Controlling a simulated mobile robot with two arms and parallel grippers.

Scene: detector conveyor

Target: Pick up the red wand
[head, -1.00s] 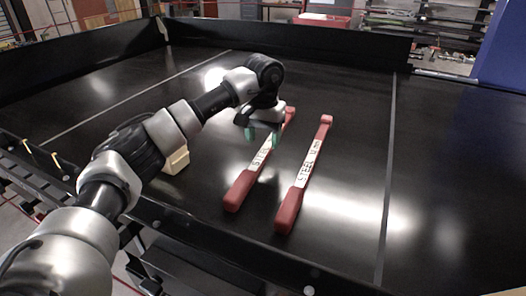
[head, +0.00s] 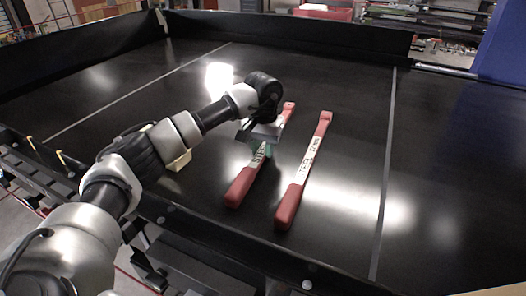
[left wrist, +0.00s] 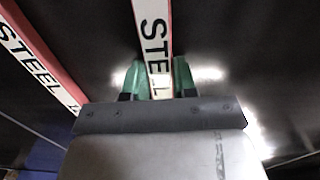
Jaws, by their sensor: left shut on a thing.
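Two red wands with white "STEEL" labels lie side by side on the black conveyor. My left gripper (head: 262,150) is down over the left red wand (head: 241,187), at its labelled middle. In the left wrist view, its green fingertips (left wrist: 159,80) are on either side of that wand's label (left wrist: 155,35), shut on it. The arm hides part of the wand's upper half. The right red wand (head: 289,206) lies apart, to the right; it also shows in the left wrist view (left wrist: 38,55) at the left. My right gripper is not in view.
Raised black walls (head: 290,32) edge the belt. A grey line (head: 386,170) runs along the belt at right, with clear black surface beyond it.

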